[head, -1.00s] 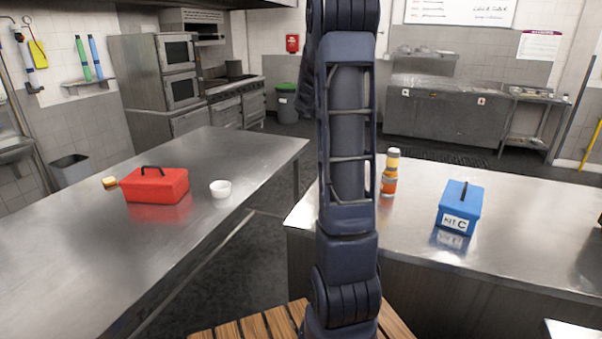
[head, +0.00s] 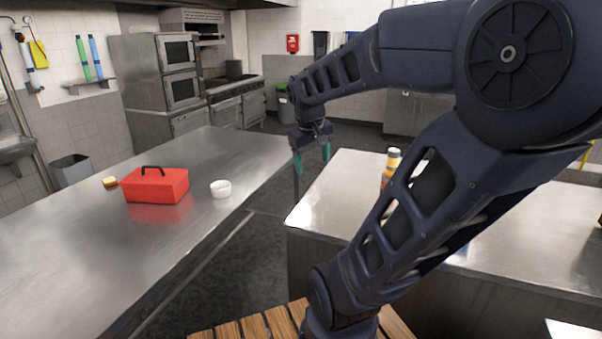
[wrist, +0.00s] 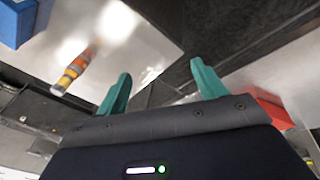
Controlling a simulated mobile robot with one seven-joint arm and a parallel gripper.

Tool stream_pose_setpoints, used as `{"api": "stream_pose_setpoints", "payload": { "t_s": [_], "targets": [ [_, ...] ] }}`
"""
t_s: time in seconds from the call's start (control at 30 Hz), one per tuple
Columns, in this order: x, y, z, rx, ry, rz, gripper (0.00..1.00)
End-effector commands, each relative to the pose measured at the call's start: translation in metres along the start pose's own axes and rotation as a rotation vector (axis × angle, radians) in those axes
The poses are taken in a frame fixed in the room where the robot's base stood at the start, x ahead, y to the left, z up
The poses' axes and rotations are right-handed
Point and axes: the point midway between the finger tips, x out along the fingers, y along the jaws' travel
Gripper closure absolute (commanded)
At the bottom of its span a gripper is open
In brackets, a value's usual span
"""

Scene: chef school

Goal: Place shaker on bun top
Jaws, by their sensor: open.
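The shaker (head: 391,166), orange with a yellowish top, stands upright on the right steel counter in the head view, partly hidden behind my arm. It also shows in the wrist view (wrist: 75,71), at the left. A small tan item (head: 109,182) that looks like the bun top lies on the left steel counter, beyond the left end of the red box. My gripper (head: 311,160), with teal fingers, is open and empty above the gap between the two counters, left of the shaker and apart from it. The open fingers also show in the wrist view (wrist: 162,88).
The red box (head: 154,186) with a black handle and a white bowl (head: 221,189) stand on the left counter (head: 95,262). The blue box (wrist: 20,22) shows in the wrist view near the shaker. The left counter's front is clear.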

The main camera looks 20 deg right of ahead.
Motion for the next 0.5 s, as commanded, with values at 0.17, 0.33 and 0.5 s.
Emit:
{"api": "stream_pose_setpoints", "payload": {
  "t_s": [0.17,0.33,0.5],
  "targets": [
    [-0.009,-0.034,0.025,0.079,0.114,-0.079,0.3],
    [-0.013,-0.054,0.039,0.133,0.179,-0.135,0.3],
    [-0.014,-0.061,0.044,0.153,0.2,-0.156,0.3]
  ]
}}
